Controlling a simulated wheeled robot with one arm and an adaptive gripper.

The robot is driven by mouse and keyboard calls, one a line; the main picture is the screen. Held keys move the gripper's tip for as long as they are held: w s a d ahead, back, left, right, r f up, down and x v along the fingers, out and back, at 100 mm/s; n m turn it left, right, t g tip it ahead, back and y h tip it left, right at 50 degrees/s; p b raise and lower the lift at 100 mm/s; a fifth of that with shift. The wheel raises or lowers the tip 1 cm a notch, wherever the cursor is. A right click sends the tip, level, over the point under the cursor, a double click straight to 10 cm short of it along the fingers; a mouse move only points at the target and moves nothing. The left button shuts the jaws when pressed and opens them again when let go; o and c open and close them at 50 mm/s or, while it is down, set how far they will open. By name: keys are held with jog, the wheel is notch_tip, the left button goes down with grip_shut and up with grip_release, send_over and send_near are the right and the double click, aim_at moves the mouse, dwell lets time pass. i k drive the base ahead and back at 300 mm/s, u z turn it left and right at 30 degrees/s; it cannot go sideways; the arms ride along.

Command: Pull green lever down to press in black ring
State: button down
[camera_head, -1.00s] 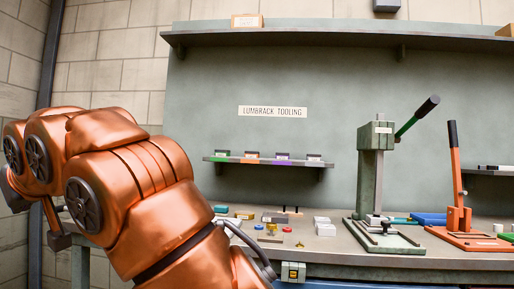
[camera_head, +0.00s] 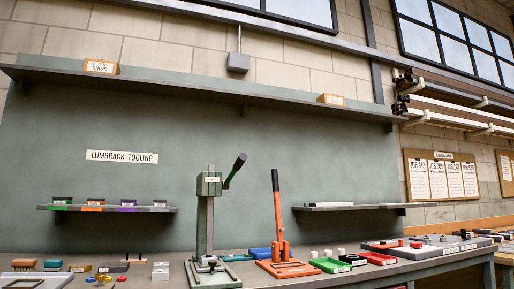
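The green press (camera_head: 203,225) stands upright on the workbench, left of the picture's middle. Its green lever (camera_head: 233,173) slants up to the right from the press head and ends in a black grip. The base plate (camera_head: 213,278) of the press lies at the bench's front. Small dark parts sit at the foot of the press column, too small to tell whether one is the black ring. My gripper and arm are not in view.
An orange lever press (camera_head: 286,268) stands just right of the green one. Green (camera_head: 330,265) and red (camera_head: 377,258) trays lie further right. Small parts (camera_head: 104,278) lie at the left. A narrow shelf (camera_head: 107,208) hangs behind.

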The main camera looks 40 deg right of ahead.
aim_at(243, 157)
jog(key=k, duration=0.85)
jog(key=u, duration=0.65)
jog(key=i, duration=1.6)
jog(key=z, duration=1.2)
jog(key=i, duration=0.6)
jog(key=z, duration=0.6)
